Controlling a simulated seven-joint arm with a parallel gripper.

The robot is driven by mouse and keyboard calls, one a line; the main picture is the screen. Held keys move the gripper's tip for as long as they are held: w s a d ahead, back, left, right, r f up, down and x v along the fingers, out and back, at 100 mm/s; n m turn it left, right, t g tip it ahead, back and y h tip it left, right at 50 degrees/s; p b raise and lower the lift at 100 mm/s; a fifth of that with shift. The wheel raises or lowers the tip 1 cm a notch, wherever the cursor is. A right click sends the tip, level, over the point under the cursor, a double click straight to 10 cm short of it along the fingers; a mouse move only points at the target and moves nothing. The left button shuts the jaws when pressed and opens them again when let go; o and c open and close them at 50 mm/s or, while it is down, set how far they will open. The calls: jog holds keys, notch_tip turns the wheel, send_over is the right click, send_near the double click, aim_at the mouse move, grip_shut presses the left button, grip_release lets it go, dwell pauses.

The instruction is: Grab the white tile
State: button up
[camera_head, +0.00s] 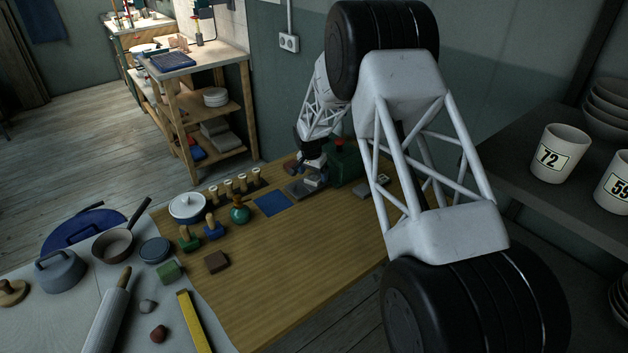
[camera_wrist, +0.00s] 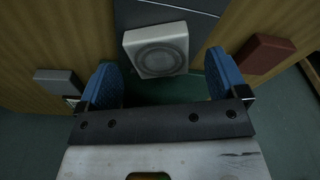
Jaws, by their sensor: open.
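The white tile (camera_wrist: 156,50) is a square block with round ring relief on its face. In the wrist view it lies ahead of my gripper (camera_wrist: 162,80), between the lines of the two blue fingers, at the edge of a dark plate (camera_wrist: 190,20). The fingers are apart, with nothing held between them. In the head view the tile (camera_head: 313,180) shows small and pale on the grey plate (camera_head: 298,193), just below my gripper (camera_head: 294,166). My arm hides part of the area to the right.
A reddish-brown block (camera_wrist: 264,53) lies right of the fingers and a grey block (camera_wrist: 58,80) left. A green box (camera_head: 346,166) stands close beside the tile. A blue square (camera_head: 271,203) and a teal vase (camera_head: 239,213) are to the left.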

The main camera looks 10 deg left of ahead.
jog(key=shift+w+f, duration=0.15)
jog(key=shift+f, duration=0.7)
jog(key=c, duration=1.1)
jog(key=shift+o, duration=0.2)
jog(key=shift+r, duration=0.15)
jog(key=shift+r, duration=0.35)
notch_tip(320, 180, up, 3)
jog(key=shift+d+f, duration=0.1)
jog(key=s+d, duration=0.1)
jog(key=s, duration=0.4)
jog(key=s+d, duration=0.2)
jog(key=s, duration=0.3)
jog(key=s+d+r, duration=0.1)
jog(key=s+d, duration=0.1)
jog(key=s, duration=0.3)
jog(key=shift+s+r, duration=0.1)
